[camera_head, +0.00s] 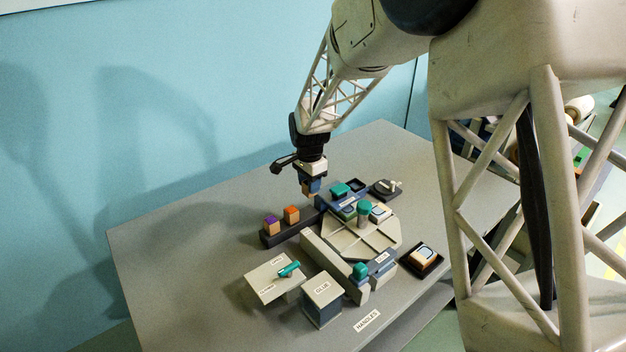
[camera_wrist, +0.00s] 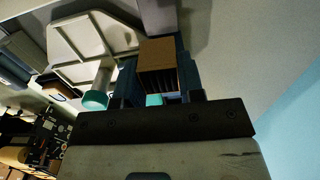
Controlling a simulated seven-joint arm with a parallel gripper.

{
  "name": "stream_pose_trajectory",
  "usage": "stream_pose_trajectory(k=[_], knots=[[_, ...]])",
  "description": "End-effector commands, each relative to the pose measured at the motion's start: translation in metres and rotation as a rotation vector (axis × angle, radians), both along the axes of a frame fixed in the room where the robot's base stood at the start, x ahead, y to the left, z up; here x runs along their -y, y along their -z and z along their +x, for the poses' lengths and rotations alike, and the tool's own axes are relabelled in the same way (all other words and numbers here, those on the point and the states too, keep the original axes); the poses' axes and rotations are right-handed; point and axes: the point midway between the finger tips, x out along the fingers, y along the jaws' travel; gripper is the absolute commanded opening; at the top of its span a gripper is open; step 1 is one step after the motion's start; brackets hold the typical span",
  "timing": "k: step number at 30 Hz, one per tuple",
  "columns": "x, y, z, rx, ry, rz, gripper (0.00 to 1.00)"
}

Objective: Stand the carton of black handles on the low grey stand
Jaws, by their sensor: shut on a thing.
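My gripper (camera_head: 311,189) points down and is shut on a small brown carton (camera_head: 309,194). In the wrist view the carton (camera_wrist: 158,62) sits between the blue fingers, with dark stripes on its near face. Its contents are mostly hidden, so I cannot confirm black handles. The carton is near the right end of a dark rack (camera_head: 288,232); I cannot tell whether it touches it. Two other cartons stand in that rack, one purple-topped (camera_head: 271,225) and one orange-topped (camera_head: 291,214). I cannot pick out the low grey stand for certain.
A pale machine bed (camera_head: 345,238) with teal knobs (camera_head: 364,208) lies right of the rack. A box labelled GLUE (camera_head: 322,297) and a box with a teal lever (camera_head: 268,280) stand in front. A dark tray (camera_head: 422,259) is at right. The table's left side is clear.

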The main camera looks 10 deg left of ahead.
Motion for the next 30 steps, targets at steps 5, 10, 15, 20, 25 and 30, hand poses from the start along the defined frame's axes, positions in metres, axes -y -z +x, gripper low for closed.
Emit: stream_pose_trajectory(k=[5,10,15,20,25,30], knots=[[0.000,0.000,0.000,0.000,0.000,0.000,0.12],[0.000,0.001,0.001,0.000,-0.001,0.000,0.12],[0.000,0.005,0.001,-0.001,-0.001,-0.001,0.12],[0.000,0.012,0.001,-0.002,-0.001,-0.001,0.12],[0.000,0.023,0.001,-0.001,-0.001,-0.001,0.12],[0.000,0.034,0.001,-0.001,-0.001,-0.001,0.12]])
